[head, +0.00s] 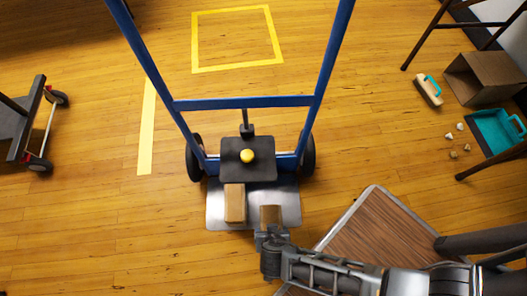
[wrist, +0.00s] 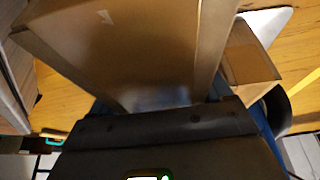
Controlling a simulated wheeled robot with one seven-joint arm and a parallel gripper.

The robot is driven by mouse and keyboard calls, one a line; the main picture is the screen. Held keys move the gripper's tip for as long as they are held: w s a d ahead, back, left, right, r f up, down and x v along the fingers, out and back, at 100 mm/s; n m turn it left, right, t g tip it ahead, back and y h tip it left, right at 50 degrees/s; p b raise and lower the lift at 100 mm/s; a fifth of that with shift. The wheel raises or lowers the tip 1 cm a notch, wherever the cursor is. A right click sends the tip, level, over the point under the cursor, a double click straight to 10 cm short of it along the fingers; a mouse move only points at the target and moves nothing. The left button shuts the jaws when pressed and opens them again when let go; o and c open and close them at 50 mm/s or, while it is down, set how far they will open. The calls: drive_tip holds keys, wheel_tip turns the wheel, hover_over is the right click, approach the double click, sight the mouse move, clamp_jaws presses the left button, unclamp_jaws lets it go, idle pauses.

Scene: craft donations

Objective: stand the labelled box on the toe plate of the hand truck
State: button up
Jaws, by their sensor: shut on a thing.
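The blue hand truck (head: 245,103) stands upright in the middle of the head view, its silver toe plate (head: 288,205) toward me. My gripper (head: 270,228) is shut on a small cardboard box (head: 270,214) over the plate's front right part. Whether this box touches the plate cannot be told. In the wrist view the held box (wrist: 130,50) fills the upper middle, with a small pale mark; no label can be read. A second cardboard box (head: 234,203) stands on the plate just left of it, apart in the head view. It also shows in the wrist view (wrist: 250,55).
A dark panel with a yellow knob (head: 247,156) sits above the plate's rear. A wooden platform with metal edging (head: 360,235) lies at the right front. A dark cart (head: 32,125) is far left. A brush (head: 428,92) and teal dustpan (head: 492,132) lie right.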

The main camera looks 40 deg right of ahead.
drive_tip(key=shift+w+d+f+b, duration=0.55)
drive_tip(key=shift+w+d+b, duration=0.15)
drive_tip(key=shift+w+d, duration=1)
drive_tip(key=shift+w+d+f+b, duration=0.7)
drive_tip(key=shift+w+d, duration=0.75)
drive_tip(key=shift+w, duration=0.4)
drive_tip(key=shift+w+d+f+b, duration=0.45)
drive_tip(key=shift+w+d+b, duration=0.3)
drive_tip(key=shift+w+d, duration=0.95)
drive_tip(key=shift+a+f, duration=0.1)
drive_tip(key=o, duration=1.4)
drive_tip(key=p+v, duration=0.6)
drive_tip(key=v, duration=0.6)
